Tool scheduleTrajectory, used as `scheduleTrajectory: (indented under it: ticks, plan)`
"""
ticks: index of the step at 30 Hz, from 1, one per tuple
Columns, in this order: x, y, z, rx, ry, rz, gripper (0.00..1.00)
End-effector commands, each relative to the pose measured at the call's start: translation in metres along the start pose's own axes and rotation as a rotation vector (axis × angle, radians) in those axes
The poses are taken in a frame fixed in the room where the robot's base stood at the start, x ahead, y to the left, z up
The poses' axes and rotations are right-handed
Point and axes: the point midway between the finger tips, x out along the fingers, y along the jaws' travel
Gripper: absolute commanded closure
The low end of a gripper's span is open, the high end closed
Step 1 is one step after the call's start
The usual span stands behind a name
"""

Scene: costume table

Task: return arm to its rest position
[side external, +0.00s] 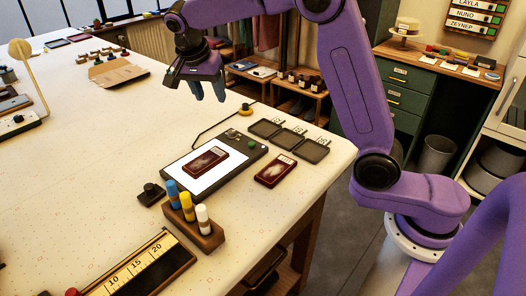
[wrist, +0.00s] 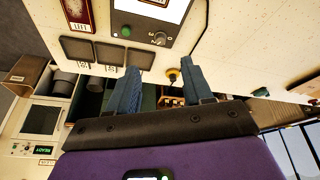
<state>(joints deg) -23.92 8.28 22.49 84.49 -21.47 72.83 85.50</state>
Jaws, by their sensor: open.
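My gripper (side external: 208,90) is raised above the far part of the table (side external: 110,160), at the top middle of the side view. Its blue fingers hang down, apart from each other, with nothing between them. In the wrist view my gripper (wrist: 158,82) also shows two blue fingers spread apart and empty. It touches nothing that I can see.
Below it are a lit panel (side external: 190,178) with a dark red case (side external: 206,161) on it, another dark red case (side external: 274,170), shallow dark trays (side external: 290,138) and a wooden holder (side external: 205,236) with coloured bottles. A lamp (side external: 22,50) stands far left. Air around the gripper looks clear.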

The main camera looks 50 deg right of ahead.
Motion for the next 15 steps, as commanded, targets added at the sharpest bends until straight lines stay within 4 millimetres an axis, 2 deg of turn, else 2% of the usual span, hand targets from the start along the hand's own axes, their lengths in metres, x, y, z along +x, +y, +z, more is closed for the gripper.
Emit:
scheduleTrajectory:
  ticks: [8, 15]
  plan:
    - [-0.009, 0.025, 0.040, -0.397, -0.055, -0.068, 0.50]
    - [-0.011, 0.063, 0.070, -0.730, -0.090, -0.130, 0.50]
